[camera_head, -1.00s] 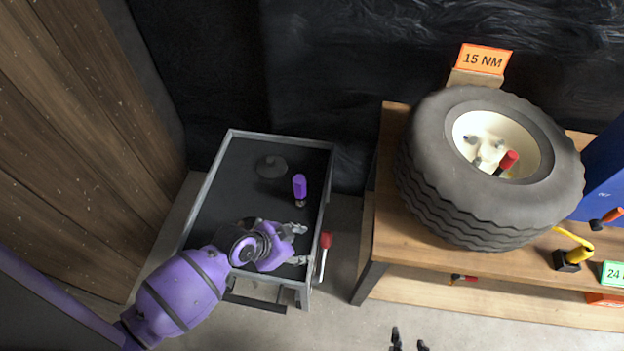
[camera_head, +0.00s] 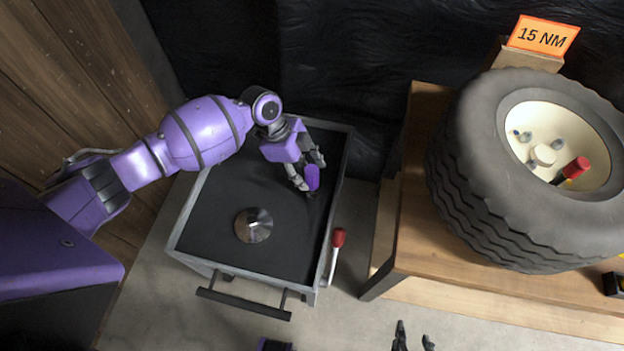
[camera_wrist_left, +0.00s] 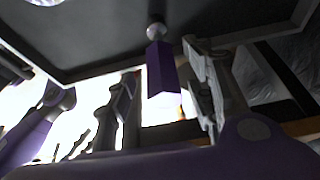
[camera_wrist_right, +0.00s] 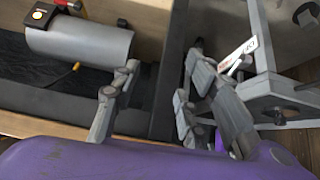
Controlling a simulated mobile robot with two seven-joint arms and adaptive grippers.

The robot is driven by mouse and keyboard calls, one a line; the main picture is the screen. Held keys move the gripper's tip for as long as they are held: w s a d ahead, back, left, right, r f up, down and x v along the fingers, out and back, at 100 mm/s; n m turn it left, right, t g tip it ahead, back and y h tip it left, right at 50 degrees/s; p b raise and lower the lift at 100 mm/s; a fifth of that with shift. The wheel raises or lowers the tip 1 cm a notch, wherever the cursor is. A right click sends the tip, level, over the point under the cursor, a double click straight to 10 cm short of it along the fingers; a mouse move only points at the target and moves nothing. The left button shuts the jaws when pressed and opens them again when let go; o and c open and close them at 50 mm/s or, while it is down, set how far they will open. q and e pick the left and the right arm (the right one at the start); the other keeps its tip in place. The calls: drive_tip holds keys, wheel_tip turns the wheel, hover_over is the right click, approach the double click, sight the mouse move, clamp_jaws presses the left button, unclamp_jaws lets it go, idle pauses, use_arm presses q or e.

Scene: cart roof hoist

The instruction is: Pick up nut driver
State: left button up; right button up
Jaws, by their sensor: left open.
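The nut driver has a purple handle (camera_head: 312,178) and stands near the right side of the black cart tray (camera_head: 205,220). In the left wrist view the purple handle (camera_wrist_left: 160,70) and its silver end (camera_wrist_left: 155,31) show between my left fingers. My left gripper (camera_head: 311,173) is open, with its fingers at either side of the handle; I cannot tell whether they touch it. My right gripper (camera_head: 414,340) is at the bottom of the head view, away from the tray, its fingers apart and empty in the right wrist view (camera_wrist_right: 155,95).
A silver disc (camera_head: 253,226) lies in the tray. A red-handled tool (camera_head: 338,238) is at the cart's right side. To the right, a wooden bench (camera_head: 420,215) bears a large wheel (camera_head: 470,170) and an orange 15 NM sign (camera_head: 543,36). Bare floor lies between cart and bench.

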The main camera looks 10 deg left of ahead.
sight(317, 187)
use_arm(q)
drive_tip(key=shift+x, duration=1.95)
drive_tip(key=shift+w, duration=0.1)
clamp_jaws()
